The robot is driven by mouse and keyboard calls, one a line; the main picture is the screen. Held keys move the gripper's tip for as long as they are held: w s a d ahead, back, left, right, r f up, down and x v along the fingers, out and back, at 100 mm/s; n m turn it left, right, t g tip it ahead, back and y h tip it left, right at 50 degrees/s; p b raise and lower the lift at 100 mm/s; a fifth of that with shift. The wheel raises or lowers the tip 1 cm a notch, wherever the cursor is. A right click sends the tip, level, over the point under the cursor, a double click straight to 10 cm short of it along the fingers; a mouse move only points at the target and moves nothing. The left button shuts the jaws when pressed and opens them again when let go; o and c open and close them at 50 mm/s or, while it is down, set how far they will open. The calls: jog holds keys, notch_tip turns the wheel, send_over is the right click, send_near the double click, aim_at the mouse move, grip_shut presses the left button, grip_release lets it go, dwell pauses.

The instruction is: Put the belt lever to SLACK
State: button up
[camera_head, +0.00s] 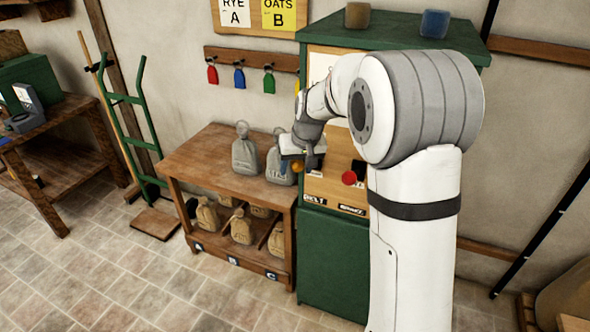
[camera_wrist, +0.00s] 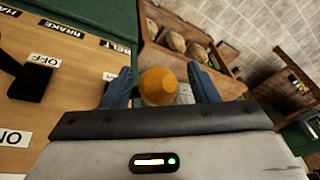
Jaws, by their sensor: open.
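The belt lever shows as an orange ball knob (camera_wrist: 158,86) in the wrist view, and it also shows small in the head view (camera_head: 297,167). The BELT label (camera_wrist: 121,47) is on the panel beside it. The lever's shaft is hidden, so I cannot tell its setting. My gripper (camera_wrist: 161,78) is open, with one blue finger on each side of the knob. I cannot tell whether either finger touches it. In the head view my gripper (camera_head: 302,165) is at the front of the green cabinet (camera_head: 332,262). A finger partly covers a small label near the lever.
A red knob (camera_head: 349,178) sits right of the belt lever on the same panel. A black switch (camera_wrist: 32,80) by an OFF label is at left in the wrist view. A wooden bench (camera_head: 200,150) with several sacks stands close at left. Tiled floor (camera_head: 110,265) in front is clear.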

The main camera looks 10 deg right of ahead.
jog(key=a+v, duration=0.1)
jog(key=v, duration=0.5)
jog(key=shift+d+r+b, duration=0.3)
jog(key=shift+d+b, duration=0.1)
jog(key=shift+d, duration=0.15)
